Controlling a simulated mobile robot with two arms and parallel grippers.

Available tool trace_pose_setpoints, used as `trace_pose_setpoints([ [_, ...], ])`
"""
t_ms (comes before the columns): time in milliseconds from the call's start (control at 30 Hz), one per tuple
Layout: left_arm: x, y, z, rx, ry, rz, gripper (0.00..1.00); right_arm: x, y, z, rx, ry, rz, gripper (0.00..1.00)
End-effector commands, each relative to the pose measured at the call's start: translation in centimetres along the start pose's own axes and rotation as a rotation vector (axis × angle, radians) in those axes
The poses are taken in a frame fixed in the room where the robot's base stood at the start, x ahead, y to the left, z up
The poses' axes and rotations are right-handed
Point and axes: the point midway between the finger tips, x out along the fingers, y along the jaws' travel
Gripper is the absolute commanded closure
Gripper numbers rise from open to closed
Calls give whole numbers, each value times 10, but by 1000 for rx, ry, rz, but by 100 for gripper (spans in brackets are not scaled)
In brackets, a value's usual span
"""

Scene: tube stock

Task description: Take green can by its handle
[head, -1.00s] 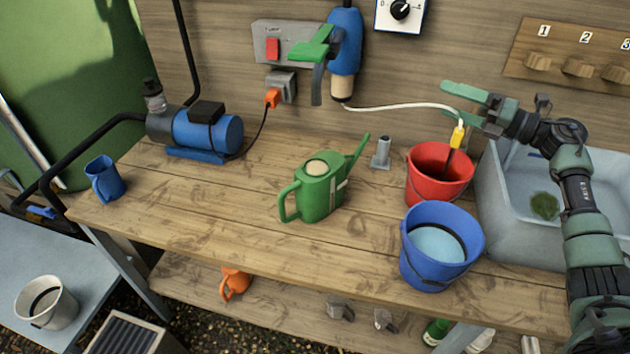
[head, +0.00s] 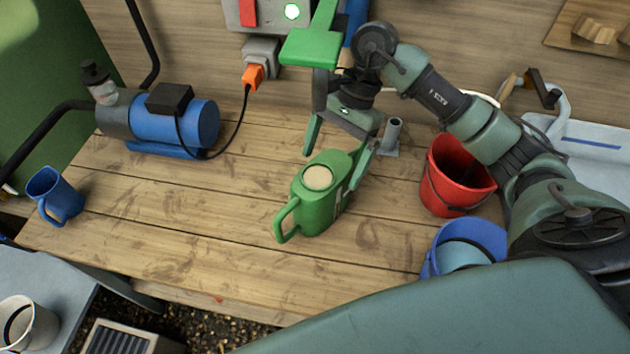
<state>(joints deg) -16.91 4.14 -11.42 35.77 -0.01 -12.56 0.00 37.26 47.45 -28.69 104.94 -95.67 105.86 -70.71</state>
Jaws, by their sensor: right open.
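The green can (head: 319,205) stands upright on the wooden bench. Its loop handle (head: 281,222) points to the lower left, and a pale round cap sits on top. My right gripper (head: 335,166) is open, pointing down at the back of the can, with one green finger at the can's back left and the other at its right side. The fingers are on the spout side, away from the handle. I cannot tell whether they touch the can. The spout is mostly hidden behind the gripper. My left gripper is not in view.
A red bucket (head: 440,185) and a blue bucket (head: 437,262) stand to the right, partly behind my arm. A blue pump (head: 180,124) and a blue jug (head: 48,190) are at the left. A green lever (head: 310,48) sticks out above the can. The bench left of the can is clear.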

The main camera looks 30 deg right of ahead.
Motion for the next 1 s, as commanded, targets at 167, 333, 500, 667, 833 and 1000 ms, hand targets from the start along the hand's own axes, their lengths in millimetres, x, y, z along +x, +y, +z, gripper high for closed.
trace_pose_setpoints([
  [167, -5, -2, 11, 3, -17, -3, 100, 15, 4, 1, -29, 17, 20, 0],
  [333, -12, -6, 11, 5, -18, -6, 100, 33, 4, 1, -26, 15, 19, 0],
  [500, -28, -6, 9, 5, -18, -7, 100, 57, 3, 1, -24, 12, 20, 0],
  [667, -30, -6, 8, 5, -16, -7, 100, 76, 3, -1, -24, 14, 16, 0],
  [833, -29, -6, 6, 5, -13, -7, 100, 80, 2, -2, -25, 17, 14, 0],
  [1000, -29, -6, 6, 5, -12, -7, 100, 80, 2, -2, -25, 17, 14, 22],
])
